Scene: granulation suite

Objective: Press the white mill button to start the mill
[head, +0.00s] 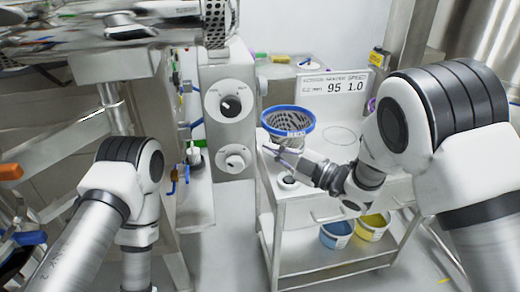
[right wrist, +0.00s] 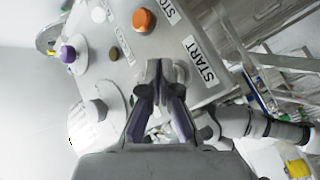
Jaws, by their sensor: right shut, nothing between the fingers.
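The right wrist view shows a grey control panel (right wrist: 128,62) with START and STOP labels. It carries an orange button (right wrist: 143,20), a small white round button (right wrist: 98,14), a dark button (right wrist: 114,53) and a purple knob (right wrist: 68,54). I cannot tell for sure which control is the white mill button. My right gripper (right wrist: 158,75) is shut and empty, its fingertips in front of the panel near the START label; they hide part of the panel there. In the head view my right gripper (head: 268,150) points left, above the cart. My left gripper is out of view.
A steel cart (head: 325,208) holds a blue-rimmed sieve (head: 287,121) close behind my right gripper, and a display sign (head: 334,86). Blue (head: 336,235) and yellow (head: 373,226) buckets stand on its lower shelf. A column with two round dials (head: 230,102) stands left of the cart.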

